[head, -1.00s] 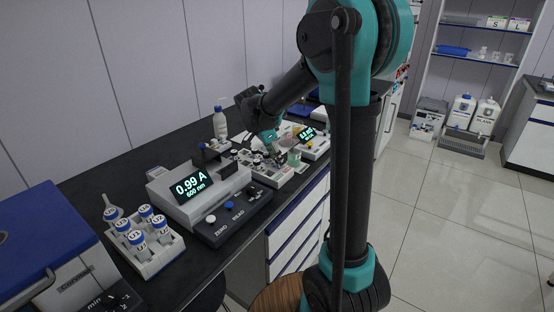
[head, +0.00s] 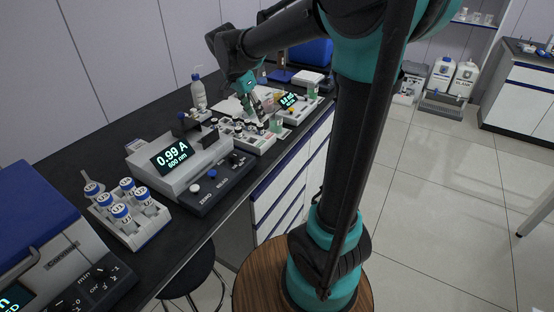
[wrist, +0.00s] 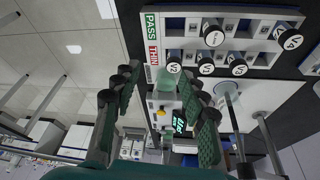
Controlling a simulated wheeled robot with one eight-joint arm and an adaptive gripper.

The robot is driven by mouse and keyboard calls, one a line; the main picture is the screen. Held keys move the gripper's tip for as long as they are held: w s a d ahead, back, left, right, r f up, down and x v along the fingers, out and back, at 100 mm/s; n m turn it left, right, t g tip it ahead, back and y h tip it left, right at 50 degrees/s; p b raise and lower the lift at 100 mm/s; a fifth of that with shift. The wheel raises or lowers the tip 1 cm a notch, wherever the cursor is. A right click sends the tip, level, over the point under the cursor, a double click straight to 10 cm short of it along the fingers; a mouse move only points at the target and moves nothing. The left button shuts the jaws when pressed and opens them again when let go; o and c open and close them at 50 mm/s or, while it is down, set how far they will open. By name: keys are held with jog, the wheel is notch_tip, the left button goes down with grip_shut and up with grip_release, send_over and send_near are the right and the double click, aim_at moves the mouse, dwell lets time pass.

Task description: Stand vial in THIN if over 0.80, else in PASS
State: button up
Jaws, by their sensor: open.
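The reader (head: 180,160) shows 0.99 A at 600 nm. In the wrist view the white rack (wrist: 222,53) has a green PASS label (wrist: 150,22) and a red THIN label (wrist: 152,53) at its left end. A black-capped vial marked V2 (wrist: 173,66) is at the THIN end of the lower row; I cannot tell how fully it is seated. Vials V1 (wrist: 205,68) and V3 (wrist: 238,66) stand beside it. My gripper (wrist: 157,112) is open, its fingers apart just below V2 in the picture; it also shows over the rack in the head view (head: 262,118).
A rack of blue-capped vials (head: 140,232) and a blue-lidded machine (head: 40,240) are at the left.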

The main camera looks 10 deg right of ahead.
jog(key=s+d+f+n+t+y, duration=0.1)
jog(key=s+d+f+n, duration=0.2)
jog(key=s+f+n, duration=0.3)
jog(key=s+d+f+n+t+y, duration=0.1)
jog(key=s+d+f+n+y, duration=0.1)
jog(key=s+f+n, duration=0.4)
jog(key=s+d+f, duration=0.1)
jog(key=s+f, duration=0.4)
jog(key=s, duration=0.2)
jog(key=shift+s+d+t, duration=0.3)
jog(key=shift+s, duration=0.05)
